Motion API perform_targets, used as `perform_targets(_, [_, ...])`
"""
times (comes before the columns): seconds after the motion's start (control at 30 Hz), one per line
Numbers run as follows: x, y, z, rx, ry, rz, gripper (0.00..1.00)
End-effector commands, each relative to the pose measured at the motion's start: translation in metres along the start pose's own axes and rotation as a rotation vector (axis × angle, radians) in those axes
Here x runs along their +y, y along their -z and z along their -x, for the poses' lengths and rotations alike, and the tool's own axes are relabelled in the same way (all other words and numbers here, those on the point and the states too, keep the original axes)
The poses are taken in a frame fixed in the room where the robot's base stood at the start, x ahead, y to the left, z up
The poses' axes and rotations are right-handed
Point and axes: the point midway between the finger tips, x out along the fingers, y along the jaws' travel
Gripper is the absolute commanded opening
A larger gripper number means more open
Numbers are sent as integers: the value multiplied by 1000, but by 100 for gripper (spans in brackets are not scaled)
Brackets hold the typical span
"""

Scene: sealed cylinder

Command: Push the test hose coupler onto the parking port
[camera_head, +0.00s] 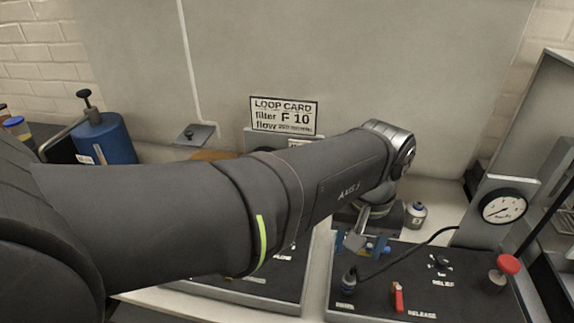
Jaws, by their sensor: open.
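A dark test hose (410,252) curves from beside the gauge down to a small dark, upright fitting, which looks like the coupler (349,281), near the front left of the right black panel. A small label lies in front of it, too small to read surely. I cannot tell whether the coupler sits on a port; no separate parking port is clear. My gripper (362,243) is open, pointing down above the panel's back left, behind the coupler and apart from it. Small blue parts show at its fingertips; I cannot tell whether they belong to it.
The right black panel (462,303) bears a red release lever (398,297), a black valve knob (440,262) and a red-topped knob (508,265). A round gauge (503,207) stands behind. A small grey bottle (415,214) is right of my wrist. A blue cylinder (106,140) stands left. My arm hides the middle.

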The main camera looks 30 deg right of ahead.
Motion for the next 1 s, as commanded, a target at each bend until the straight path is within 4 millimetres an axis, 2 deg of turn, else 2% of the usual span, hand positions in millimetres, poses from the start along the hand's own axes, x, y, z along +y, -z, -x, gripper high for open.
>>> perform_targets(0.03, [0,0,13,5,-3,0,52])
perform_targets(0.2, [0,0,46,3,-2,0,52])
perform_targets(0.4, [0,0,66,0,0,0,52])
perform_targets(1.0, [0,0,69,-1,1,0,52])
